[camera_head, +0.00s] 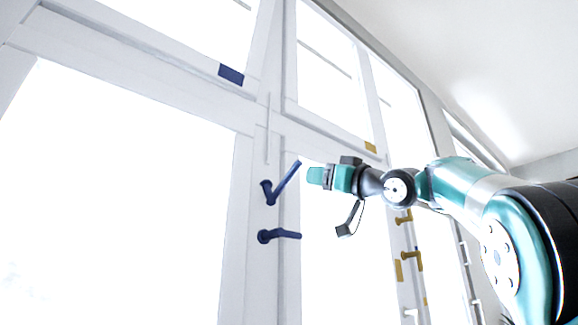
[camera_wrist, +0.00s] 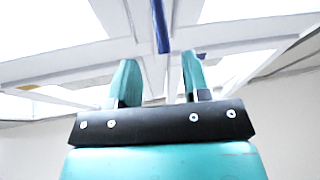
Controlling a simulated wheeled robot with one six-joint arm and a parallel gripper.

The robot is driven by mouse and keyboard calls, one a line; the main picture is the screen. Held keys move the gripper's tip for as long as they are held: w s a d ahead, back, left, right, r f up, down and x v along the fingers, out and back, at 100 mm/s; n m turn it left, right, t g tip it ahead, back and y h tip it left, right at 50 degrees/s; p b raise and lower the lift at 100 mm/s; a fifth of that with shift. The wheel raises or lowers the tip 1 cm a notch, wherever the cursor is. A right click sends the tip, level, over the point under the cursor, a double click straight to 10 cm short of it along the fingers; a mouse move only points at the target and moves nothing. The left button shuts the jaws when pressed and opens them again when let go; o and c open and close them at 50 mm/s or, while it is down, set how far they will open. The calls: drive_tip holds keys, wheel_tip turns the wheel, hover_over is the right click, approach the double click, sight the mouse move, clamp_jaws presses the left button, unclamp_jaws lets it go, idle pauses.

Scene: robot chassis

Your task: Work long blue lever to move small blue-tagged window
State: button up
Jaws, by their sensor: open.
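A long blue lever (camera_head: 285,183) on the white window post tilts up to the right, its free end near my gripper. A second, shorter blue handle (camera_head: 280,236) sits below it, roughly level. The small upper-left window (camera_head: 190,30) carries a blue tag (camera_head: 231,74) on its lower frame. My gripper (camera_head: 314,175) is open, just right of the long lever's upper end and apart from it in the head view. In the wrist view, the blue lever (camera_wrist: 160,27) shows beyond and between the two teal fingers (camera_wrist: 160,72), with nothing between the fingertips.
Yellow handles (camera_head: 405,218) and a yellow tag (camera_head: 370,147) are on the window parts to the right, beneath and behind my arm. Large panes lie left of the post. White frames cross close to the lever.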

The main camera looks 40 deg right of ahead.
sight(289, 174)
drive_tip(key=p+x, duration=0.5)
drive_tip(key=x, duration=0.4)
drive_tip(key=shift+w+a+r, duration=0.15)
drive_tip(key=shift+w+r, duration=0.1)
drive_tip(key=shift+w, duration=0.45)
drive_tip(key=shift+f, duration=0.1)
clamp_jaws()
